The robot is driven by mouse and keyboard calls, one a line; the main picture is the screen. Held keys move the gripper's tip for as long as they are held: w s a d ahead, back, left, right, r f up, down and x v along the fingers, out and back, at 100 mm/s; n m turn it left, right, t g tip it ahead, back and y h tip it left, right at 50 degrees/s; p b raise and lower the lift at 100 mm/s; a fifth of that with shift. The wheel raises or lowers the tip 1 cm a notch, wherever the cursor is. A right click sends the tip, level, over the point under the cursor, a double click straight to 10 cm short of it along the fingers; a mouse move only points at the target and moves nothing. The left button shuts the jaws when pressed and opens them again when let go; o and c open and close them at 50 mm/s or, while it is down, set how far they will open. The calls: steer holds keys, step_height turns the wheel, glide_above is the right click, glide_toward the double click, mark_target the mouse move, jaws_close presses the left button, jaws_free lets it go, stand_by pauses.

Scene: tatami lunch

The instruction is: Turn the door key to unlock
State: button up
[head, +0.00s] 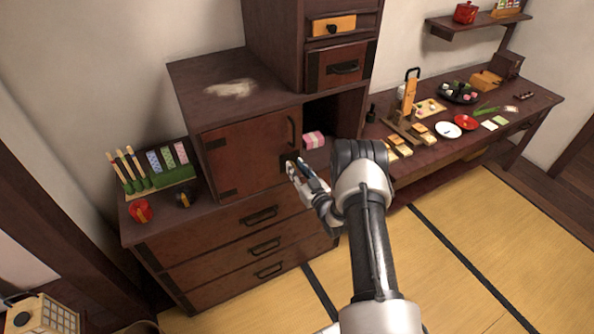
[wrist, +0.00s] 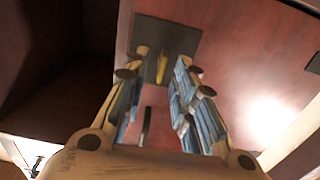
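A brass-yellow key (wrist: 162,67) stands in a dark lock plate (wrist: 178,36) on the reddish-brown cabinet door. The door (head: 245,155) is shut in the head view, and its lock plate (head: 285,164) shows beside my gripper. My gripper (head: 296,170) is at the door's right edge, below the dark handle (head: 291,130). In the wrist view my gripper (wrist: 162,58) has its blue-padded fingers apart, one on each side of the key. A gap shows between the key and each finger. The key is hidden or too small to tell in the head view.
An open compartment right of the door holds a pink bundle (head: 313,140). Drawers with dark handles (head: 259,215) lie below. A red pot (head: 140,211) and a dark pot (head: 184,198) stand at the left. A long table (head: 540,100) with dishes is at the right.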

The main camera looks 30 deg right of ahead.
steer(key=shift+c, duration=0.4)
jaws_close()
steer(key=m+b, duration=0.1)
steer(key=m, duration=0.1)
steer(key=m+b, duration=0.1)
steer(key=m, duration=0.2)
steer(key=m+b, duration=0.1)
steer(key=m, duration=0.1)
steer(key=shift+d+f+m+b, duration=0.15)
steer(key=shift+d+m+b, duration=0.15)
steer(key=shift+b, duration=0.1)
steer(key=m+b, duration=0.1)
steer(key=m, duration=0.4)
steer(key=shift+f+b, duration=0.15)
steer(key=shift+b, duration=0.2)
steer(key=m+b, duration=0.1)
steer(key=m, duration=0.4)
steer(key=shift+d, duration=0.1)
steer(key=shift+m, duration=0.3)
